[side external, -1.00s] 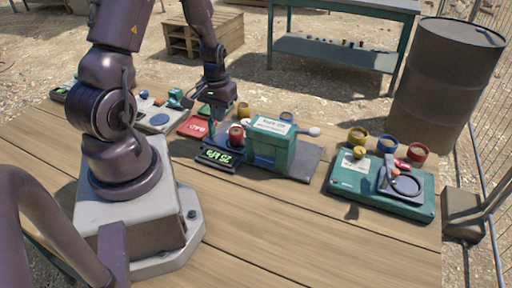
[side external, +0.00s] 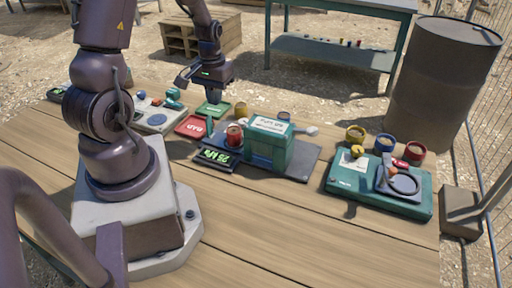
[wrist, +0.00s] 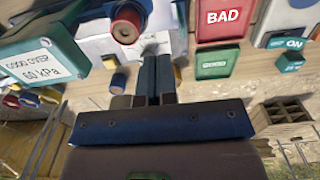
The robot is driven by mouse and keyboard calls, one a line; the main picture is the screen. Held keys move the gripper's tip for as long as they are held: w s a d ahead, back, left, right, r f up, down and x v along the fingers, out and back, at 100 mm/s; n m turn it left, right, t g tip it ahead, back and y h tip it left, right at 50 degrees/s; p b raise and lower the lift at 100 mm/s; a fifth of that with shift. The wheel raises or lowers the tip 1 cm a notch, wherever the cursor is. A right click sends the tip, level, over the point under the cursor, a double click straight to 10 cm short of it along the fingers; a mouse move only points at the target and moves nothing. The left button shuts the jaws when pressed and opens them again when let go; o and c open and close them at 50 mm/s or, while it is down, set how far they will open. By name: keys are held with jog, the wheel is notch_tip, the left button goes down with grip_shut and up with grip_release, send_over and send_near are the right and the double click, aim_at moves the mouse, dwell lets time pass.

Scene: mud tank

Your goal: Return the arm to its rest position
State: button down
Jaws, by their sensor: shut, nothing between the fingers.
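My gripper (side external: 207,78) hangs in the air above the back of the wooden table, over the area of the red and green trays. In the wrist view my gripper's fingers (wrist: 155,80) are together with nothing between them. My arm rises from its base at the left of the table and bends down to the gripper. No object is held.
A teal board (side external: 378,190) with coloured cups lies right. The table front (side external: 300,235) is clear.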

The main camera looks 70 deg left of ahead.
jog(key=s+d+r+m+t, duration=0.2)
jog(key=d+r+m+t, duration=0.3)
jog(key=d+r, duration=1.6)
jog(key=d+m, duration=0.2)
jog(key=m, duration=0.2)
jog(key=shift+s+r+t, duration=0.25)
jog(key=shift+s+t, duration=0.05)
